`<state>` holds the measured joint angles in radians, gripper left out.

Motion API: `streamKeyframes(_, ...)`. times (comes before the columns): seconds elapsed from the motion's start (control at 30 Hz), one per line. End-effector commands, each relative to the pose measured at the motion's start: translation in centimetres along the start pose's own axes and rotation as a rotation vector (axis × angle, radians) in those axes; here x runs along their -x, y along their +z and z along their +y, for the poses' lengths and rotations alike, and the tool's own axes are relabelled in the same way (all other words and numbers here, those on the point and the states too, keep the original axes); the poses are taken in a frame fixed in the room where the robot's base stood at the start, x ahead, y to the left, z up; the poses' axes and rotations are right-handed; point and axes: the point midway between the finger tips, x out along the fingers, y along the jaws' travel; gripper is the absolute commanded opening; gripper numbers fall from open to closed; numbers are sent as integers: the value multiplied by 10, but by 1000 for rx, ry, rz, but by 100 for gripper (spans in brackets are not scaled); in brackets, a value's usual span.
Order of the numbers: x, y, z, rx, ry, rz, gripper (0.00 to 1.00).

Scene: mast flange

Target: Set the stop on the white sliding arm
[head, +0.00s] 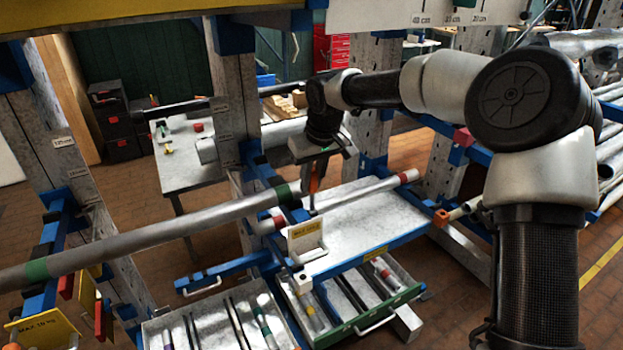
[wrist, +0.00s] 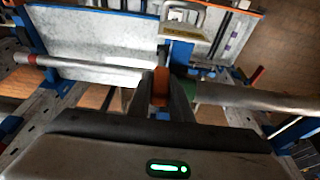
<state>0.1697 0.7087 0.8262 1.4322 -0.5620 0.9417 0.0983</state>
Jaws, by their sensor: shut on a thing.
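My gripper (head: 314,200) points down over the rack, beside the end of a long grey tube with green bands (head: 150,233). It is shut on a small orange piece (wrist: 160,87), seen between the fingers in the wrist view; I cannot tell whether this is the stop. A pale bar (head: 463,209) with an orange block (head: 441,217) at its end sticks out right of the grey tray. A white block (head: 303,281) sits below the yellow-labelled plate with a handle (head: 306,240). I cannot tell which part is the white sliding arm. The fingertips partly hide what lies below them.
A red-banded tube (head: 365,194) lies along the back of the grey tray (head: 370,225). Open drawers (head: 345,300) with tubes stand below. Blue-and-grey uprights (head: 232,90) stand close to my arm. A worktable (head: 185,165) stands behind, with brick floor around it.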

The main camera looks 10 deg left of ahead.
Motion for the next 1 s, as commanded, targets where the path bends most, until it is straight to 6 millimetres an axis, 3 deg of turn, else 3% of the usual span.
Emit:
streamKeyframes(0.27,0,0,0,1,0,0,0)
streamKeyframes(0.3,0,0,0,1,0,0,20)
streamKeyframes(0.4,0,0,0,1,0,0,37)
streamKeyframes(0.77,4,0,0,0,1,0,38)
streamKeyframes(0.87,14,0,1,0,2,1,38)
streamKeyframes(1.0,42,-1,1,-1,4,5,38)
